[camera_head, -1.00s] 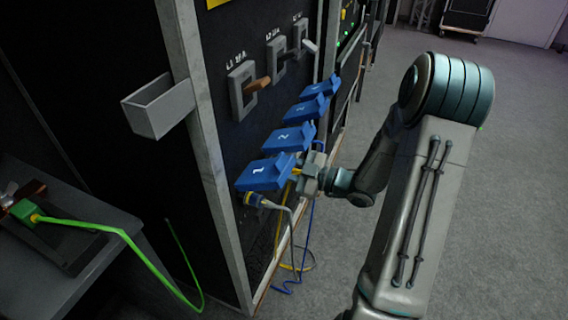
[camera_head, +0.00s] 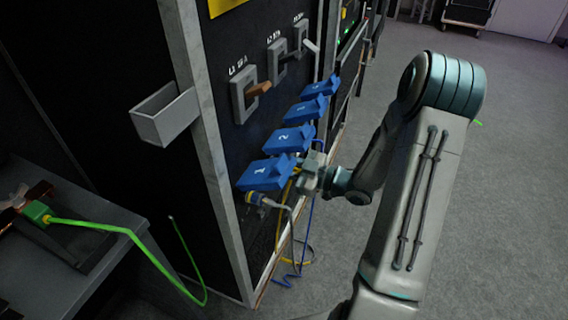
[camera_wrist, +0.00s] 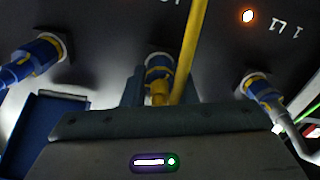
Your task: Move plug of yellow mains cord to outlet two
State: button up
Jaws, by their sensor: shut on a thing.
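The plug of the yellow mains cord (camera_wrist: 158,73), blue and yellow, is at the middle socket in the wrist view. My gripper (camera_head: 304,177) is shut on it, below the blue lid marked 2 (camera_head: 289,139). I cannot tell how deep the plug sits; the fingers are mostly hidden. The yellow cord (camera_wrist: 190,48) runs from it toward the top of the wrist view, which looks upside down. The lid marked 1 (camera_head: 265,174) is left of my gripper in the head view. Under it is a blue and yellow plug with a grey cord (camera_head: 262,200).
A plug with a blue cord (camera_wrist: 35,57) sits at the socket on the wrist view's left. More blue lids (camera_head: 306,110) continue along the panel, under several lever switches (camera_head: 258,90). A grey holder (camera_head: 165,118) juts from the frame post. A green cord (camera_head: 110,229) lies over the left bench.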

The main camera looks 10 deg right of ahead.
jog(key=shift+a+r+m+p, duration=0.1)
jog(key=shift+r+m+p, duration=0.05)
jog(key=shift+m+p, duration=0.8)
jog(key=shift+m+p, duration=0.65)
jog(key=shift+p, duration=0.2)
jog(key=shift+w+m+p, duration=0.1)
jog(key=shift+m+p, duration=0.3)
jog(key=shift+p, duration=0.05)
jog(key=shift+a+m+p, duration=0.1)
jog(key=shift+m+p, duration=0.2)
jog(key=shift+m, duration=0.1)
jog(key=o, duration=1.1)
